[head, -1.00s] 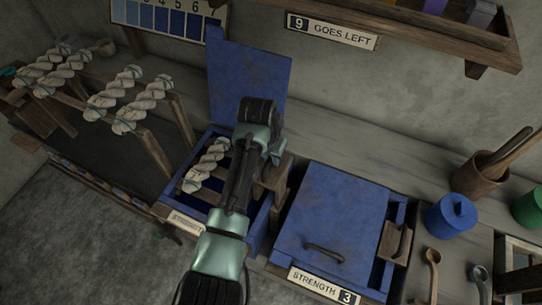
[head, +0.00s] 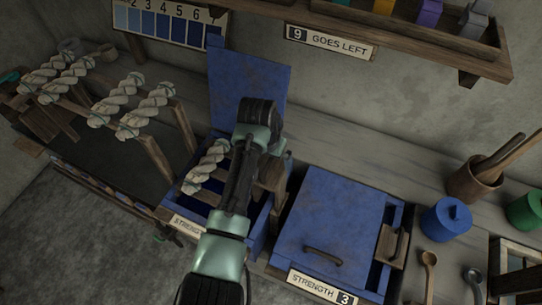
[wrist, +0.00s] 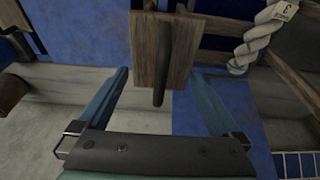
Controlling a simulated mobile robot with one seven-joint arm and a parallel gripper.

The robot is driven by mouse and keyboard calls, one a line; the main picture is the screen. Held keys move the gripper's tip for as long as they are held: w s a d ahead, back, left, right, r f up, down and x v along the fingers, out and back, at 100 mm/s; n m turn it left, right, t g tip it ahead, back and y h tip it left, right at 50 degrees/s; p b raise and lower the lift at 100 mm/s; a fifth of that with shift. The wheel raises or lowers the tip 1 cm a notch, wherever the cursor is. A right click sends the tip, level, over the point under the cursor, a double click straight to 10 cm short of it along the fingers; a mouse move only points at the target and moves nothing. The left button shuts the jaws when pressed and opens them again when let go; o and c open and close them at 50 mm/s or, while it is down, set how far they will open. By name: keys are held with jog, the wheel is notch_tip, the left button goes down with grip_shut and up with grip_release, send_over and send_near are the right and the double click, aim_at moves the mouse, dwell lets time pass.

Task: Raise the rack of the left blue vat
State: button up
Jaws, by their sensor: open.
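The left blue vat (head: 260,238) stands open, its blue lid (head: 248,75) tipped up behind it. Its wooden rack (head: 203,193) lies inside the opening with a pale twisted skein (head: 208,166) on it; the skein also shows in the wrist view (wrist: 262,35). A wooden plate with a dark upright handle (wrist: 165,50) is at the vat's right side. My gripper (wrist: 158,75) is open, with one finger on each side of the plate and handle, apart from the handle. In the head view my arm hides the fingers and part of the rack.
The right blue vat (head: 330,225) is closed, with its own handle plate (head: 393,245) at its right side. A blue pot (head: 446,220) and a mortar (head: 475,180) stand farther right. Skeins hang on a wooden stand (head: 155,155) at left. A shelf (head: 400,35) overhangs the back.

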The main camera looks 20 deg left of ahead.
jog(key=p+v, duration=0.2)
jog(key=w+p+v, duration=0.1)
jog(key=p+v, duration=0.4)
jog(key=shift+w+r, duration=0.15)
jog(key=shift+w, duration=0.15)
dwell(0.4)
